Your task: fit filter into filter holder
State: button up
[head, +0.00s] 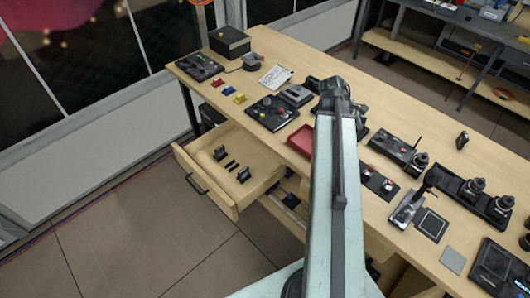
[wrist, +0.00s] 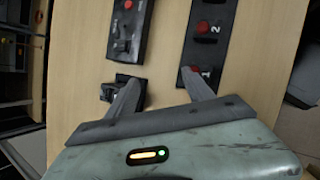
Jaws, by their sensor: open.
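I cannot tell for sure which things are the filter and the filter holder. In the head view, a dark square with a pale rim (head: 432,224) lies flat beside a small stand-like device (head: 405,211). A plain grey square plate (head: 453,260) lies nearer the table's front edge. My gripper (wrist: 162,88) is open in the wrist view, with bare table between its fingers. Its left finger is close to a small black piece (wrist: 107,93); I cannot tell whether they touch. Its right fingertip is at the end of a black strip with red knobs marked 1 and 2 (wrist: 213,42). My arm hides part of the table in the head view.
A black panel with a red button (wrist: 128,27) lies ahead of the left finger. In the head view, an open drawer (head: 228,205) holds several small black parts. A red tray (head: 301,140) and a black box (head: 230,41) stand on the table. Several devices crowd the right side.

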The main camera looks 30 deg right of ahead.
jog(key=w+a+m, duration=0.1)
jog(key=w+a, duration=0.2)
jog(key=a, duration=0.3)
jog(key=w+a+f+m+t+y, duration=0.1)
jog(key=w+a, duration=0.2)
jog(key=a, duration=0.4)
jog(key=w+a+f+m+t+y, duration=0.1)
jog(key=w+a, duration=0.2)
jog(key=a, duration=0.3)
jog(key=shift+w+a+f, duration=0.15)
jog(key=shift+w+f, duration=0.05)
jog(key=shift+w, duration=0.1)
jog(key=w+a+f+m+y, duration=0.1)
jog(key=w+a+m+y, duration=0.1)
jog(key=a, duration=2.3)
jog(key=shift+a+m+t+y, duration=0.2)
jog(key=shift+m+t+y, duration=0.1)
jog(key=shift+m+y, duration=0.75)
jog(key=shift+f, duration=0.1)
jog(key=c, duration=0.4)
jog(key=shift+c, duration=0.2)
